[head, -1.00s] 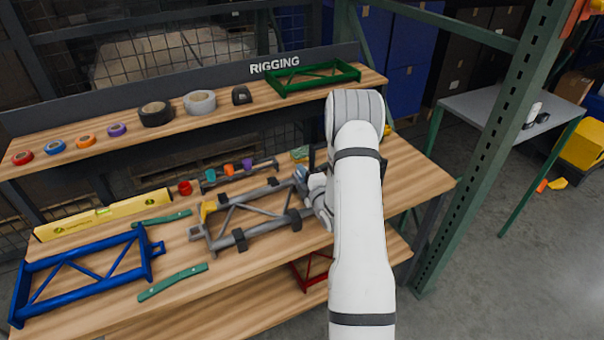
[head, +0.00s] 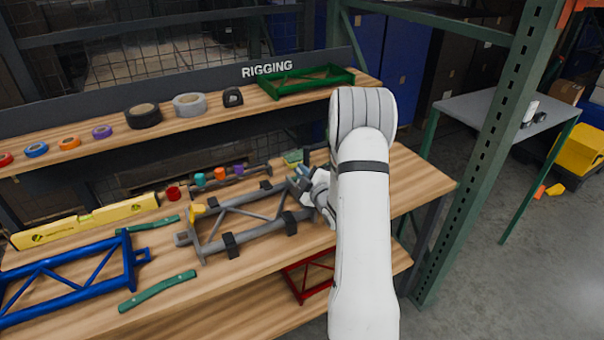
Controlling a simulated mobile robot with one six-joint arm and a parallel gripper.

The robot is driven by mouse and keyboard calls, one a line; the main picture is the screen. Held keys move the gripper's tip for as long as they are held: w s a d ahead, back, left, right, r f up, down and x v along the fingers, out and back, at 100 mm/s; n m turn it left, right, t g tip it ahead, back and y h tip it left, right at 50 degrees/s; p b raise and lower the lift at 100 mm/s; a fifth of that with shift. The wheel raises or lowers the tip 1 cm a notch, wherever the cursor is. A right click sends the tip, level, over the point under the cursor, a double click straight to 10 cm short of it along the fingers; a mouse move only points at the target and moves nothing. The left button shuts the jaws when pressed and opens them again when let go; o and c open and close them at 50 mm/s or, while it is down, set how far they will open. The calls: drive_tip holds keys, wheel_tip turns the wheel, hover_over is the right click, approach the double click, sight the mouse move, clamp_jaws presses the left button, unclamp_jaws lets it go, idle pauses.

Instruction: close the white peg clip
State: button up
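A grey truss frame (head: 255,232) lies on the wooden bench, with several black clamps along its rails. A yellow clip (head: 197,210) sits at its left end. My gripper (head: 303,186) is low at the right end of the frame, partly behind my white arm. I cannot make out its fingertips or whether they hold anything. I cannot pick out a white peg clip for certain; the arm and gripper cover part of the frame's right end.
A blue frame (head: 72,278), green strips (head: 157,291) and a yellow level (head: 85,220) lie to the left. Small coloured pieces (head: 219,174) stand on a rail behind. A shelf with tape rolls (head: 143,116) and a green frame (head: 305,80) runs above the back. A green post (head: 480,170) stands at right.

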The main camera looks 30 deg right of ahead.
drive_tip(key=o, duration=0.5)
drive_tip(key=shift+c, duration=0.2)
drive_tip(key=shift+s+d+b, duration=0.15)
drive_tip(key=shift+s+b, duration=0.8)
drive_tip(key=shift+s, duration=2.95)
